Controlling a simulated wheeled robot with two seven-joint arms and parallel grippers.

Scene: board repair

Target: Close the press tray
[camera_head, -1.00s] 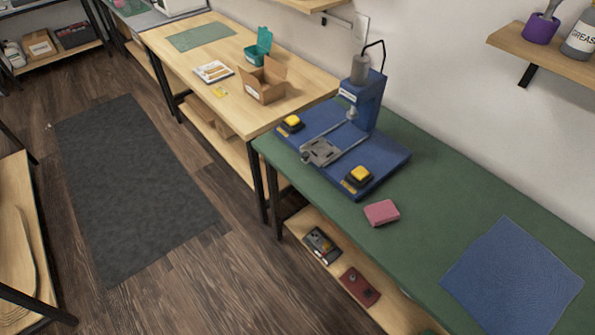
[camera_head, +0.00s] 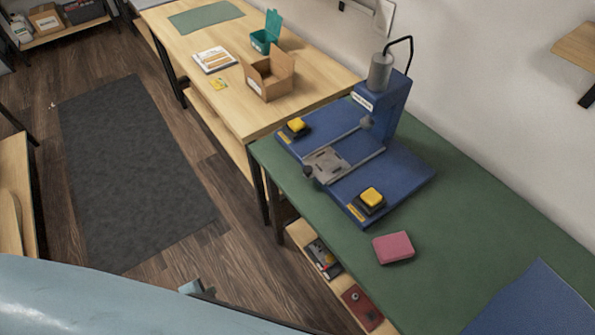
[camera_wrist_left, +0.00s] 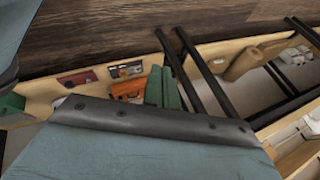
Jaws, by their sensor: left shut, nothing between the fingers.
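The press (camera_head: 392,105) is blue, with a grey cylinder on top and a blue base plate, on the green bench. Its grey metal tray (camera_head: 326,164) is out at the front end of two rails, away from the press head. A dark round knob (camera_head: 308,171) is on the tray's front edge. My left arm crosses the bottom left of the head view. My left gripper (camera_head: 198,290), mostly hidden behind the arm, is shut and empty, low in front of the bench and apart from the tray. My right gripper is not in view.
Two yellow buttons (camera_head: 296,125) (camera_head: 371,197) flank the tray on the base. A pink block (camera_head: 393,248) and a blue mat (camera_head: 535,305) lie on the green bench. An open cardboard box (camera_head: 270,75) stands on the wooden table. The left wrist view shows the lower shelf (camera_wrist_left: 40,103).

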